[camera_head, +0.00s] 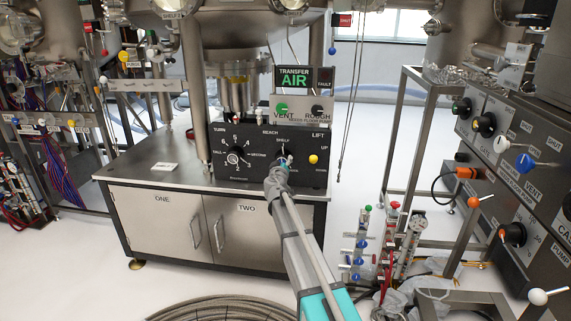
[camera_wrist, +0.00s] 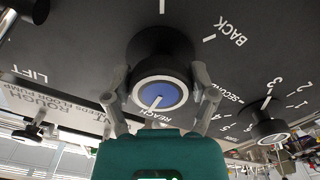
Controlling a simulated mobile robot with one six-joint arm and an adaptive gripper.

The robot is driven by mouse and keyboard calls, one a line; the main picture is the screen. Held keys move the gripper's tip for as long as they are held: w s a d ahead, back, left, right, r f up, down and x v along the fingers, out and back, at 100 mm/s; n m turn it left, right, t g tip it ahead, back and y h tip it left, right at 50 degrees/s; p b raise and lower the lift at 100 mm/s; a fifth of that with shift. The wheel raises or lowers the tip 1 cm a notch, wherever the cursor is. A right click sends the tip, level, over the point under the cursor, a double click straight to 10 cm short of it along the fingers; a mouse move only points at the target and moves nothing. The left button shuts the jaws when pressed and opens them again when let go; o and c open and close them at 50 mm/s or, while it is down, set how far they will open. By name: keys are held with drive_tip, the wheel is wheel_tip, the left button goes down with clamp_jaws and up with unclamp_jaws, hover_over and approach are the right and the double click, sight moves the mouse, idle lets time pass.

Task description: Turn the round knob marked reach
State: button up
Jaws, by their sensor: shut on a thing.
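The round reach knob (camera_wrist: 162,94) is black with a blue cap and a white pointer line. The pointer line slants toward the lower left, near that word. My gripper (camera_wrist: 158,82) is shut on the knob, one grey finger on each side. In the head view my gripper (camera_head: 280,173) is at the right half of the panel and hides most of the knob.
The black panel (camera_head: 217,168) also bears a numbered dial (camera_head: 235,156) at left and a yellow lift knob (camera_head: 314,159) at right. A VENT/ROUGH panel (camera_head: 299,107) is just above. A grey panel with several knobs (camera_head: 510,155) stands at right.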

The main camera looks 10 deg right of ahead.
drive_tip(key=shift+d, duration=0.15)
idle(0.3)
drive_tip(key=o, duration=1)
drive_tip(key=shift+o, duration=0.2)
drive_tip(key=v, duration=1.2)
